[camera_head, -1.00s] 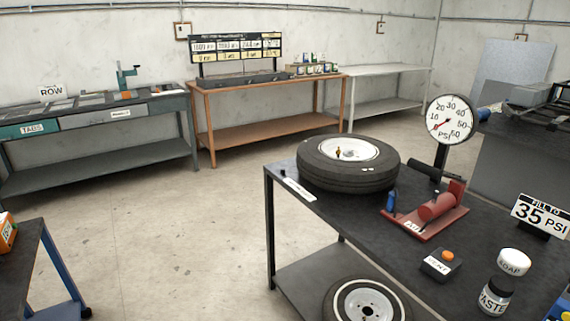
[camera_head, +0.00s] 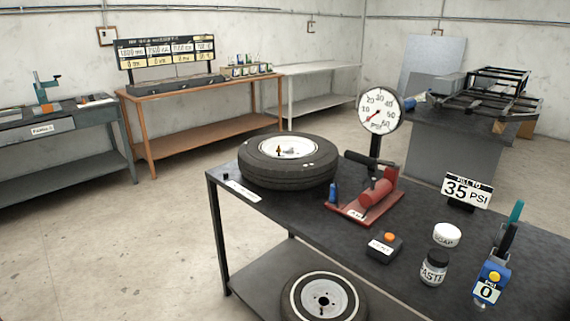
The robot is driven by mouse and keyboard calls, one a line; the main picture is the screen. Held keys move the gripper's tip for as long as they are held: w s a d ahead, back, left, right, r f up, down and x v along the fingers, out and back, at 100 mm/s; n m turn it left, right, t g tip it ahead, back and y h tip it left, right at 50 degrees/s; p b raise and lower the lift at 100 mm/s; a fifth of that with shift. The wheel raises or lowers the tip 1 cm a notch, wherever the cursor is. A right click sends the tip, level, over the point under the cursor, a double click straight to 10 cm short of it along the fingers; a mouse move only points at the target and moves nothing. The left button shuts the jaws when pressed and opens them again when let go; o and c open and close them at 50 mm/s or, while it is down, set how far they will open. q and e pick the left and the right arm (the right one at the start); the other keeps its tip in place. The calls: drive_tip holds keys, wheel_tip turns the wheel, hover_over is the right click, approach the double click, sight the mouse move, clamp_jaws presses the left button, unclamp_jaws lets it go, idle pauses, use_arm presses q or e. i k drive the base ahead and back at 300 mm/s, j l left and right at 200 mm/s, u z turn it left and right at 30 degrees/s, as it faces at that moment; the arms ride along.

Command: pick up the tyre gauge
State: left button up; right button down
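A small blue device (camera_head: 492,276) with a yellow button and a white face reading 0 is on the dark bench at the right of the head view; it looks like the tyre gauge. A large round dial gauge (camera_head: 380,111) marked PSI stands on a post behind the bench's tyre. The tyre (camera_head: 288,178) lies flat on the bench with a white wheel in it. Neither of my grippers is in view.
The bench (camera_head: 290,225) also carries a red pump (camera_head: 375,192), a black box with an orange button (camera_head: 384,247), a PASTE jar (camera_head: 434,268), a SOAP pot (camera_head: 447,235), a 35 PSI sign (camera_head: 466,191) and a green-topped tool (camera_head: 511,228). Open floor lies left.

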sight(486, 291)
drive_tip(key=z, duration=1.4)
